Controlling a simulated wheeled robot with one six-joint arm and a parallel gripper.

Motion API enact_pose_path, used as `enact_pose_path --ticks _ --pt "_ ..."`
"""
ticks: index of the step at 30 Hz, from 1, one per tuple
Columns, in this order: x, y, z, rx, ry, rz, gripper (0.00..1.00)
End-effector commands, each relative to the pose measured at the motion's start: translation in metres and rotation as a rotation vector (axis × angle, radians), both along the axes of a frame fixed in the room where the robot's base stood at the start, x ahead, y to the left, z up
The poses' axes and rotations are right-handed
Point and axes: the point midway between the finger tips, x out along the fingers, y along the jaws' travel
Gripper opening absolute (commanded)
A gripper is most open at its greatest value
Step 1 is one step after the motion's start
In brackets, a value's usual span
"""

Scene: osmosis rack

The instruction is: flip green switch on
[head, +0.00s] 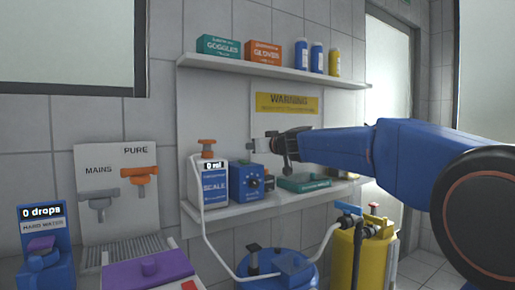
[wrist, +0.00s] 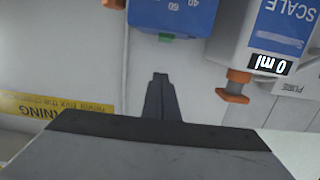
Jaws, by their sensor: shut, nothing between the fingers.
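A small green part (wrist: 166,37), which looks like the green switch, sits on the edge of a blue dial box (wrist: 172,14) in the wrist view, which shows the scene upside down. In the head view my gripper (head: 252,146) is above the blue box, near the wall. Whether the switch is on cannot be told.
A scale (head: 212,186) reading 0 ml with an orange valve (head: 207,146) stands left of the box. A green tray (head: 304,183) is to its right. A warning sign (head: 287,103) and upper shelf (head: 270,71) are above. A white hose (head: 208,240) hangs below.

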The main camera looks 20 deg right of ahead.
Motion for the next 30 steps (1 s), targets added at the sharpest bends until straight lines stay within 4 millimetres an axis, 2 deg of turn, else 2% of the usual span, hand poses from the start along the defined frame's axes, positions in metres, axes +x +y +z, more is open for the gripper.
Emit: enact_pose_path --ticks 8,18,30 --pt "0.044 0.015 -0.005 0.000 0.000 0.001 0.00" --pt "0.046 0.015 -0.037 0.002 0.002 0.000 0.00" --pt "0.047 0.015 -0.044 0.000 0.000 -0.001 0.00"
